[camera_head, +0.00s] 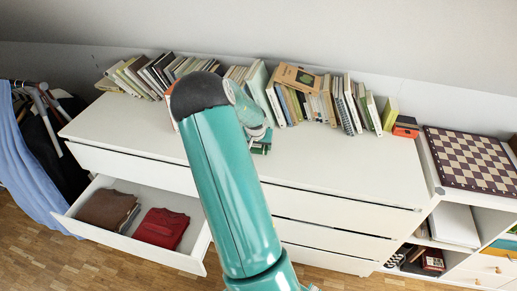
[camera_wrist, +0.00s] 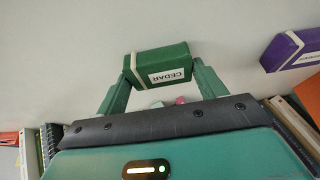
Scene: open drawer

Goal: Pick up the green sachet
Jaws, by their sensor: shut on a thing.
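The green sachet (camera_wrist: 157,66) is a small dark green block with a pale band and a white label reading CEDAR. In the wrist view it sits between the two green fingers of my gripper (camera_wrist: 158,82), which is shut on it. In the head view a small dark green part of the sachet (camera_head: 261,149) shows just below my gripper (camera_head: 262,141), over the white dresser top. My arm hides part of that area. I cannot tell whether the sachet touches the dresser top.
A purple sachet (camera_wrist: 291,50) lies to the right in the wrist view. A row of books (camera_head: 320,99) stands along the back of the dresser top (camera_head: 330,165). The open drawer (camera_head: 190,262) holds brown and red folded clothes. A chessboard (camera_head: 470,160) lies at the right.

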